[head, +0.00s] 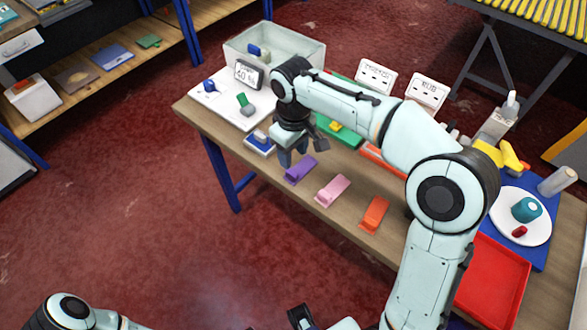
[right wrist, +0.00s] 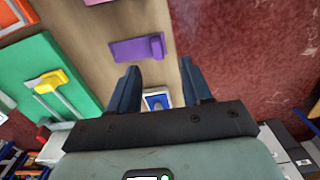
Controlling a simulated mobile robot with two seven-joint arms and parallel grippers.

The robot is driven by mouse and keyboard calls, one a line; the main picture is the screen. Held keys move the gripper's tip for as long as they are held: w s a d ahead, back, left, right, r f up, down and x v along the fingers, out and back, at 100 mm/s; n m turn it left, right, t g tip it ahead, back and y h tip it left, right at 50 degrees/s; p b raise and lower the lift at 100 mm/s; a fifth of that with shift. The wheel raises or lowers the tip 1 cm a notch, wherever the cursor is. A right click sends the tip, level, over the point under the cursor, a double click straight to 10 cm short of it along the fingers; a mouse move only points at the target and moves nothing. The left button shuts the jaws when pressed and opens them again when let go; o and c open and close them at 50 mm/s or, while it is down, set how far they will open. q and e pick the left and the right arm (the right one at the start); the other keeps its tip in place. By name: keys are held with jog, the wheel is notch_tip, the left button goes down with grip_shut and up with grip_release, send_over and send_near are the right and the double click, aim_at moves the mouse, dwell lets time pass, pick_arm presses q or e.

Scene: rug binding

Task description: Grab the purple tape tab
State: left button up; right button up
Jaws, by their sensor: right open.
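The purple tape tab (head: 300,170) lies flat on the wooden table near its front edge, with a raised piece at one end. It also shows in the right wrist view (right wrist: 135,49), just beyond the fingertips and nearer the left finger. My right gripper (head: 292,156) is open and empty, pointing down above the table, close to the tab's left end in the head view. Its two blue fingers (right wrist: 160,75) stand apart with nothing between them, and I see no contact with the tab. Only part of my left arm shows at the lower left; I cannot make out its gripper clearly.
A pink tab (head: 332,190) and an orange tab (head: 375,213) lie to the right along the front edge. A blue-and-white item (head: 260,143) sits just left of the gripper. A red tray (head: 492,285) and white plate (head: 520,217) are farther right.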

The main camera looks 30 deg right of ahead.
send_over(295, 175)
jog(key=f, duration=0.4)
jog(key=shift+s+a+f, duration=0.1)
jog(key=shift+s+a, duration=0.05)
jog(key=shift+a, duration=0.2)
jog(key=shift+w+d+f+b, duration=0.15)
jog(key=shift+f+b, duration=0.15)
jog(key=shift+f, duration=1.1)
jog(key=shift+w+d+f+b, duration=0.15)
jog(key=shift+f+b, duration=0.15)
jog(key=shift+f, duration=1.05)
jog(key=shift+s, duration=0.1)
grip_shut()
